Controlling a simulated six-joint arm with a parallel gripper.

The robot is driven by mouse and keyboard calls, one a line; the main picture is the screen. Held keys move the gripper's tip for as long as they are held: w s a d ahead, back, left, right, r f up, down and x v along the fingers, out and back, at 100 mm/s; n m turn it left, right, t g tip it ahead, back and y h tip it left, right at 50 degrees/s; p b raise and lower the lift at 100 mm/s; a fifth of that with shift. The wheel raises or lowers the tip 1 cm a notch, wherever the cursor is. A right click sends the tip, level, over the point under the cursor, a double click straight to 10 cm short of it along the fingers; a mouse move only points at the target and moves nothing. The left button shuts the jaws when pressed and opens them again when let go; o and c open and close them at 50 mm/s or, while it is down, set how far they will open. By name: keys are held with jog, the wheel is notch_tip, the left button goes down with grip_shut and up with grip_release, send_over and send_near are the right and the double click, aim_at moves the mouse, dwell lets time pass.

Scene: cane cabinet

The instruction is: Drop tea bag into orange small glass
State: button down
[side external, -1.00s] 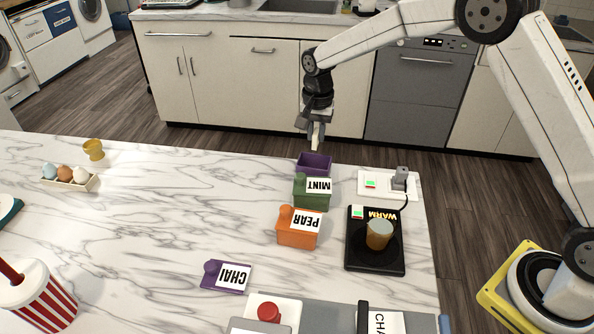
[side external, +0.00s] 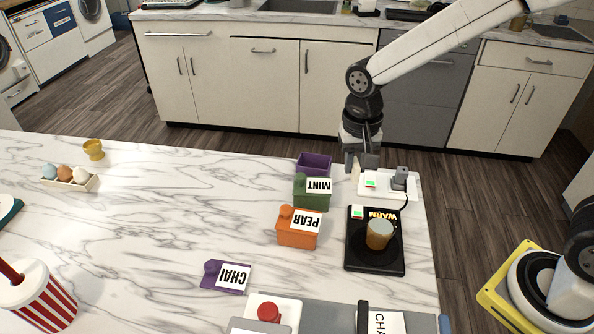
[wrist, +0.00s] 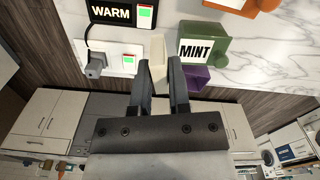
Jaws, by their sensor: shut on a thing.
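My gripper (side external: 359,160) is shut on a small pale tea bag (side external: 356,171), which hangs below the fingertips near the table's back edge. In the wrist view the tea bag (wrist: 157,48) sits between the fingertips (wrist: 160,62). A small orange-brown glass (side external: 379,236) with a pale top stands upright on the black WARM plate (side external: 362,258), nearer the camera than my gripper. The glass is not visible in the wrist view.
The open purple box (side external: 314,160), green MINT box (side external: 311,200) and orange PEAR box (side external: 298,239) stand left of the plate. A purple CHAI lid (side external: 225,276) lies apart. A white board (side external: 410,191) with a plug and cable is behind the plate.

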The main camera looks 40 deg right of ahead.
jog(key=s+n, duration=0.2)
jog(key=s, duration=0.7)
jog(key=shift+f, duration=0.2)
jog(key=shift+f, duration=0.2)
jog(key=shift+f, duration=1.65)
jog(key=shift+f, duration=0.5)
dwell(1.5)
jog(key=c, duration=0.5)
grip_release()
jog(key=shift+r, duration=0.2)
